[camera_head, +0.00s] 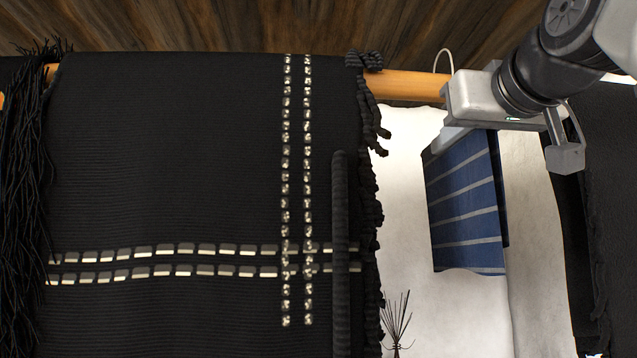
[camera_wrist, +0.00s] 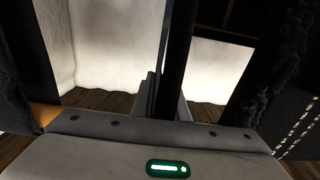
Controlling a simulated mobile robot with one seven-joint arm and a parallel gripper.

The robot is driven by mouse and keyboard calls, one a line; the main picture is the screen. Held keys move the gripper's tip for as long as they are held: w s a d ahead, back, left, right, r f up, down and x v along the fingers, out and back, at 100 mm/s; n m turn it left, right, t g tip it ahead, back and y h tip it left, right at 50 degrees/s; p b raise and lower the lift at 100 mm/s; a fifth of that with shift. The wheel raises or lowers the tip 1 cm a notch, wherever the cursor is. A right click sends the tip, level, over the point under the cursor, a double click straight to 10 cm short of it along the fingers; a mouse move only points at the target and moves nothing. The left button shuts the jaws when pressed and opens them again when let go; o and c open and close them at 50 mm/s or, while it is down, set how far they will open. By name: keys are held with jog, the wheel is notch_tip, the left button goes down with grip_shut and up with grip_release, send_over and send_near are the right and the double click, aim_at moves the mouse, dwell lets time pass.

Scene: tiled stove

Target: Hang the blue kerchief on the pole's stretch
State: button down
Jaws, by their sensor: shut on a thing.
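The blue kerchief (camera_head: 465,208) with pale stripes hangs down from my gripper (camera_head: 506,148) in the head view. My gripper is shut on its upper part, and the kerchief hangs in a folded drape with a darker layer at its right edge. The wooden pole (camera_head: 408,87) runs across the top, with a bare stretch between two black cloths. My gripper covers part of this stretch, and the kerchief's top shows lower in the picture than the pole. Whether cloth touches the pole I cannot tell. In the wrist view I cannot make out the kerchief clearly.
A large black cloth (camera_head: 200,150) with pale stitched bands and fringe covers the pole on the left. Another black cloth (camera_head: 612,200) hangs close on the right. A thin wire loop (camera_head: 444,52) rises near the pole. A pale wall (camera_head: 405,190) lies behind, with dark twigs (camera_head: 397,322) low down.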

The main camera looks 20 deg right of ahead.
aim_at(454, 162)
jog(key=shift+w+f+b, duration=0.15)
jog(key=shift+f+b, duration=0.6)
jog(key=shift+f, duration=0.05)
jog(key=shift+w+f+b, duration=0.1)
jog(key=shift+f+b, duration=0.6)
jog(key=shift+f, duration=0.05)
